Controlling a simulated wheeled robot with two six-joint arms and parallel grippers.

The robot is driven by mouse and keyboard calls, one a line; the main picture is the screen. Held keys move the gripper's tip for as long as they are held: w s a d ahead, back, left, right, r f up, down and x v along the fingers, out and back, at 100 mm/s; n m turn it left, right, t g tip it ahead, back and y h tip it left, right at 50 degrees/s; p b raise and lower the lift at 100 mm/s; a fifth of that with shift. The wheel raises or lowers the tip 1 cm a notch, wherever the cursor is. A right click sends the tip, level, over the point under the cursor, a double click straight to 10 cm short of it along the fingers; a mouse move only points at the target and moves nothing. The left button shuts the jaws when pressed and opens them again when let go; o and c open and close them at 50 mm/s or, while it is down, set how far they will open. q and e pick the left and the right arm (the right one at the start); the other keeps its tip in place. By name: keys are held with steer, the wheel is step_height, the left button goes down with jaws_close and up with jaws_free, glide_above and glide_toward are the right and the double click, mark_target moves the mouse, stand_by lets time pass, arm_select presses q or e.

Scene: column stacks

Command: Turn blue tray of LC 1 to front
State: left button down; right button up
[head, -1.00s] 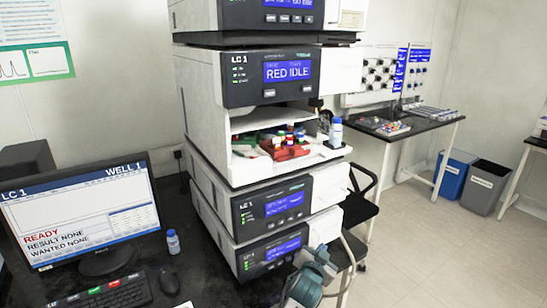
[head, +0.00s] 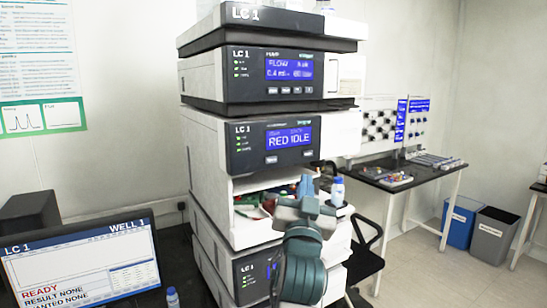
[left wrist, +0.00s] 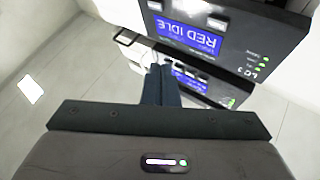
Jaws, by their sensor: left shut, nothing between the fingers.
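The LC 1 stack (head: 255,205) stands in the middle of the head view, with an open sampler compartment under a module whose display (head: 289,137) reads RED IDLE. Inside are a green tray part (head: 246,211) on the left and a red tray part (head: 268,205) beside it, with small capped vials. I cannot make out a blue tray; my gripper covers the right part. My left gripper (head: 307,187) is shut and empty in front of the opening. Its closed fingers (left wrist: 161,84) also show in the left wrist view, below the upside-down RED IDLE display (left wrist: 187,38). My right gripper is not in view.
A side bench (head: 405,180) and bins are behind on the right.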

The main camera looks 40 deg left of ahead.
mark_target(271, 160)
arm_select(q)
steer(key=shift+s+a+r+n, duration=0.1)
steer(key=shift+s+r+n, duration=0.2)
steer(key=shift+s+r, duration=0.45)
steer(key=shift+w+a, duration=0.1)
steer(key=shift+w, duration=0.05)
steer(key=w+a+b, duration=0.2)
steer(key=w+a, duration=0.1)
steer(key=a, duration=0.5)
steer(key=shift+w, duration=0.15)
stand_by(0.6)
steer(key=shift+a, duration=0.1)
stand_by(1.1)
steer(key=shift+w+a+b, duration=0.15)
steer(key=shift+a+b, duration=0.15)
